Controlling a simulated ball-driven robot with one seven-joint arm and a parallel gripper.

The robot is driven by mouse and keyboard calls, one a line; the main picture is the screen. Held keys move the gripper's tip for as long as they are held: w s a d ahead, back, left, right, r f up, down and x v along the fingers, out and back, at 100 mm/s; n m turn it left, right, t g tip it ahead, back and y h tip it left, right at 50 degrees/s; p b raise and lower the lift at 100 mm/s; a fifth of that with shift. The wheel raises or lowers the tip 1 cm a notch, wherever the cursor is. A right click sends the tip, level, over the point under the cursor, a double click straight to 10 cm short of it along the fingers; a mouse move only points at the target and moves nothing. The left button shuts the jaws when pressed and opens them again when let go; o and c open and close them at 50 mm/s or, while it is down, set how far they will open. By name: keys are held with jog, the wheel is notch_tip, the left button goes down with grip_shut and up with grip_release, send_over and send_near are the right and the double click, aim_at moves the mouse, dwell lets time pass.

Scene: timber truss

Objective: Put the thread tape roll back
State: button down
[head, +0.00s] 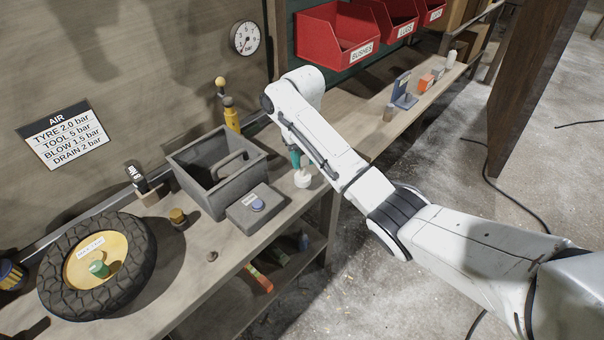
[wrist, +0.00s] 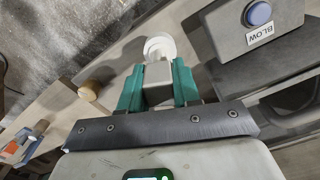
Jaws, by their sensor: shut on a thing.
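The thread tape roll (wrist: 166,45) is a small white disc at the fingertips in the wrist view. It also shows in the head view as a small white round thing (head: 303,180) beneath my gripper. My gripper (wrist: 159,72) has teal fingers that are shut on the roll. In the head view the gripper (head: 296,160) points down above the bench's front edge, just right of the grey box with a blue button. I cannot tell whether the roll touches the bench.
The button box (head: 256,208) and an open grey tote (head: 213,185) stand left of my gripper. A tyre (head: 140,262) lies at the far left. A wooden knob (wrist: 90,90) is near the roll. A blue stand (head: 403,92) and red bins (head: 335,40) are farther right.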

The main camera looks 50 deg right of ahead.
aim_at(302, 165)
jog(key=shift+w+d+f, duration=0.2)
jog(key=shift+w+f, duration=0.05)
jog(key=shift+w, duration=0.05)
jog(key=shift+w+d+f+p, duration=0.15)
jog(key=shift+f+p, duration=0.15)
jog(key=shift+f, duration=1.45)
jog(key=shift+f, duration=0.1)
jog(key=c, duration=0.8)
grip_release()
notch_tip(302, 165, up, 11)
jog(key=shift+f+p, duration=0.1)
jog(key=shift+p, duration=0.5)
jog(key=shift+r+p, duration=0.65)
jog(key=shift+r, duration=0.1)
